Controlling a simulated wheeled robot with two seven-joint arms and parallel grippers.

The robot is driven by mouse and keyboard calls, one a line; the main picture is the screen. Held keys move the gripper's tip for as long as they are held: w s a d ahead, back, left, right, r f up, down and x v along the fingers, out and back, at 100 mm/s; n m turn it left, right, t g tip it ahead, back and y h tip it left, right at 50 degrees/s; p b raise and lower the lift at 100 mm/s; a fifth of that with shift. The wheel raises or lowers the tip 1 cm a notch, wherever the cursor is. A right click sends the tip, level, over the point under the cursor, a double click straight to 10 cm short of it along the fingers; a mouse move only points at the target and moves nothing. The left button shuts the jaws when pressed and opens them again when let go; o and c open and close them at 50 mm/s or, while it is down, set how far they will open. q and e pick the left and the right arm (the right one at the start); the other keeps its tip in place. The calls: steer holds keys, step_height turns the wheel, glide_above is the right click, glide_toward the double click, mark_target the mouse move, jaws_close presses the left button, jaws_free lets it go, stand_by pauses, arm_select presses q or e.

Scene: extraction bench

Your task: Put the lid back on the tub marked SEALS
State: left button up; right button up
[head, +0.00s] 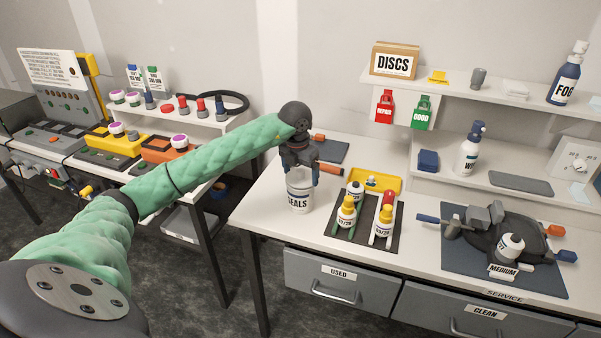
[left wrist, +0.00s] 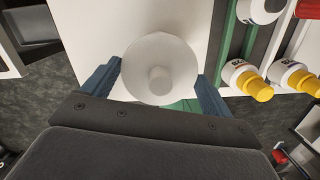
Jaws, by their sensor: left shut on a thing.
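The white tub marked SEALS (head: 299,200) stands upright near the left end of the white bench. My left gripper (head: 301,176) points down over the tub's top, one finger at each side. In the left wrist view a round, pale lid with a small central knob (left wrist: 160,55) lies between my two blue-grey fingers. My left gripper is shut on this lid. The lid is at the tub's mouth, but I cannot tell whether it is seated or slightly above the rim. The lid hides the tub's inside. My right gripper is not in view.
Right of the tub, a dark rack (head: 366,228) holds several yellow-capped bottles. A yellow tray (head: 385,180) and an orange-handled tool (head: 330,170) lie behind. A dark mat (head: 470,262) with equipment is farther right. The bench's left edge is close to the tub.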

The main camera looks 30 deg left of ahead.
arm_select(q)
steer(key=shift+f+b, duration=0.25)
steer(key=shift+b, duration=0.15)
stand_by(0.3)
steer(key=o, duration=0.8)
steer(key=shift+r, duration=0.15)
steer(key=shift+r+p, duration=1)
steer(key=shift+r, duration=2.4)
